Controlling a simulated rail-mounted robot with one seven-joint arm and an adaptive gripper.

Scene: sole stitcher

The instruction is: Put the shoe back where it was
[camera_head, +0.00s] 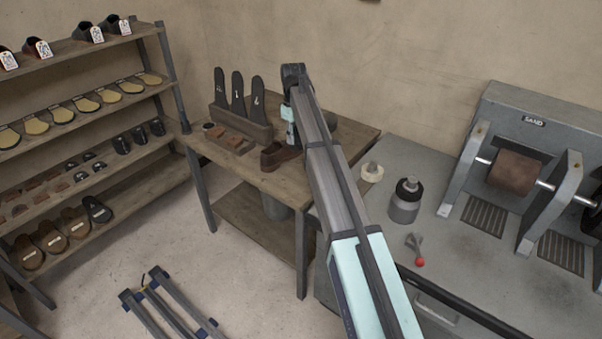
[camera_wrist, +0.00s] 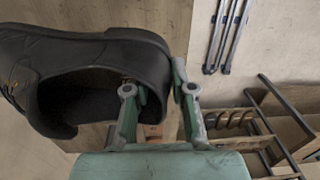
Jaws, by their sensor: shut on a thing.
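A dark brown shoe (camera_head: 275,157) is at the front of the wooden table (camera_head: 339,143), below my gripper (camera_head: 291,132). In the wrist view the dark shoe (camera_wrist: 60,55) fills the upper left, its opening facing the camera. My gripper (camera_wrist: 160,92) is shut on the shoe's rim at the heel end, one finger inside the opening and the other outside. The arm hides part of the shoe in the head view. I cannot tell whether the sole touches the tabletop.
A wooden holder (camera_head: 243,128) with black insoles stands behind the shoe, with small brown blocks (camera_head: 229,139) beside it. Shelves of shoes and soles (camera_head: 160,86) stand at left. The grey bench (camera_head: 400,160) at right carries a dark jar (camera_head: 405,207) and the sander (camera_head: 517,171).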

